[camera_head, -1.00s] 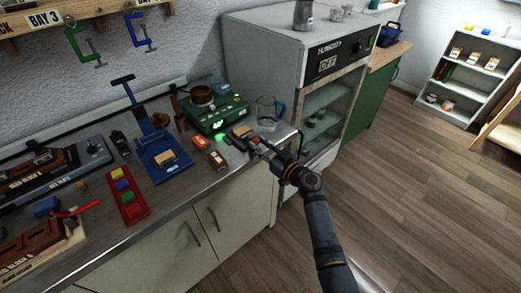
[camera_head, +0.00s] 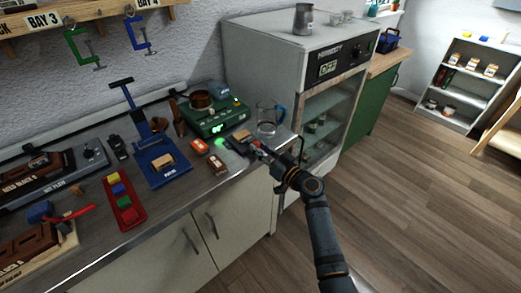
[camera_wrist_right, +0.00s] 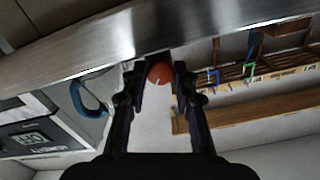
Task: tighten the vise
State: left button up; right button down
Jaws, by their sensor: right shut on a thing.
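The vise (camera_head: 233,146) is a small dark tool at the right end of the metal counter, with a light wooden block (camera_head: 241,135) at its top. My right gripper (camera_head: 259,147) reaches it from the front right, and its fingers cover part of the vise. In the right wrist view, a round orange-red knob (camera_wrist_right: 159,73) sits between the fingertips of my right gripper (camera_wrist_right: 159,80), which are shut on it. Whether the wooden block is clamped firmly cannot be told. My left gripper is not in view.
A green scale (camera_head: 217,121) with a brown pot and a glass jug (camera_head: 268,118) stand close behind the vise. A blue press (camera_head: 163,165) and a red tray (camera_head: 125,205) are farther left.

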jog(key=c, duration=1)
grip_release()
jog(key=shift+c, duration=0.2)
jog(key=v, duration=1.2)
jog(key=shift+f, duration=0.1)
